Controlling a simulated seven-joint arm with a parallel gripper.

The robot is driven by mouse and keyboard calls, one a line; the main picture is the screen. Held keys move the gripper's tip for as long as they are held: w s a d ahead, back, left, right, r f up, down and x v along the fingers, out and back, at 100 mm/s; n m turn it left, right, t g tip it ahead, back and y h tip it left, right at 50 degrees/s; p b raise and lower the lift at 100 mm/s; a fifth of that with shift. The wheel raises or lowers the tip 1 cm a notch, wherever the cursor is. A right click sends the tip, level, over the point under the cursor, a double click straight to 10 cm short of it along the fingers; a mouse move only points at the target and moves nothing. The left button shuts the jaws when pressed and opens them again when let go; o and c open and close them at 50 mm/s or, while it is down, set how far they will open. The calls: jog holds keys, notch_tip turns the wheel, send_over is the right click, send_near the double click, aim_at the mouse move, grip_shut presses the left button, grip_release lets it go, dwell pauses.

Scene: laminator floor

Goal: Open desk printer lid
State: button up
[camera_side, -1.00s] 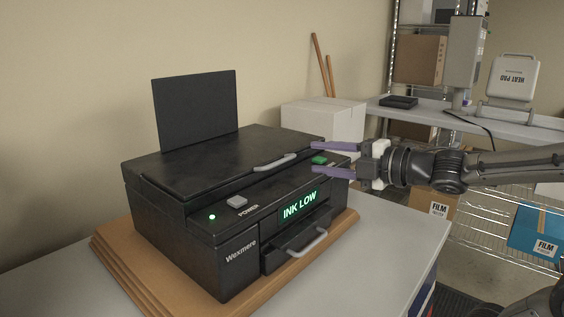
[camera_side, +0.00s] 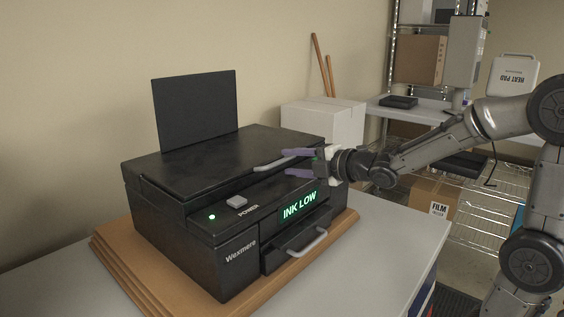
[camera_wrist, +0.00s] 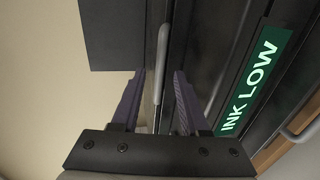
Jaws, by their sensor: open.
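The black desk printer (camera_side: 240,260) stands on a stacked wooden board, with its lid (camera_side: 205,165) closed. A grey lid handle (camera_side: 272,162) runs along the lid's front edge. My gripper (camera_side: 292,163) is open at the right end of this handle, with purple fingers pointing left. In the wrist view, the handle (camera_wrist: 161,70) stands upright in the picture, ahead of and between the two fingertips of my gripper (camera_wrist: 158,75). I cannot tell whether either finger touches it.
A raised black panel (camera_side: 195,110) stands at the printer's back. The front has a grey power button (camera_side: 237,201), an "INK LOW" display (camera_side: 299,205) and a drawer with a handle (camera_side: 308,243). A white box (camera_side: 322,120) stands behind; the grey table (camera_side: 395,240) is clear at right.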

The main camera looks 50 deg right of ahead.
aim_at(284, 162)
jog(key=shift+x, duration=1.85)
jog(key=shift+c, duration=0.2)
grip_shut()
